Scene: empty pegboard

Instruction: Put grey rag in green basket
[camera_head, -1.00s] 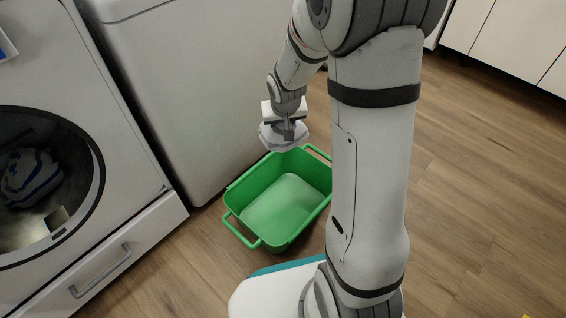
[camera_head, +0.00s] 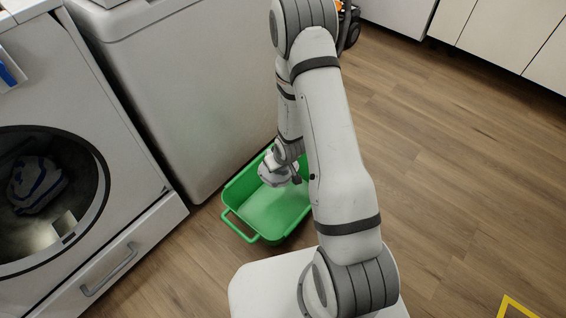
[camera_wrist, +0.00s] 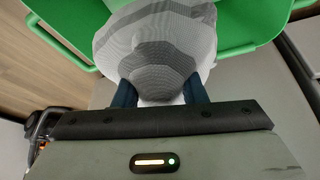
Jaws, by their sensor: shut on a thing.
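The grey rag (camera_head: 274,176) is bunched up in my gripper (camera_head: 290,180), which is shut on it. In the wrist view the rag (camera_wrist: 158,50) sits between the two dark fingers of my gripper (camera_wrist: 160,94), with light and darker grey areas. The green basket (camera_head: 240,190) stands on the floor in front of the white machine. In the head view the rag is over the far part of the basket's opening. In the wrist view the green basket (camera_wrist: 255,28) shows beyond the rag. The exact height of the rag above the basket floor cannot be told.
A front-loading washer (camera_head: 100,235) with striped cloth (camera_head: 38,185) inside stands at the left. A white machine (camera_head: 190,100) stands behind the basket. White cabinets (camera_head: 490,40) line the back right. The wooden floor (camera_head: 460,190) at the right is mostly clear.

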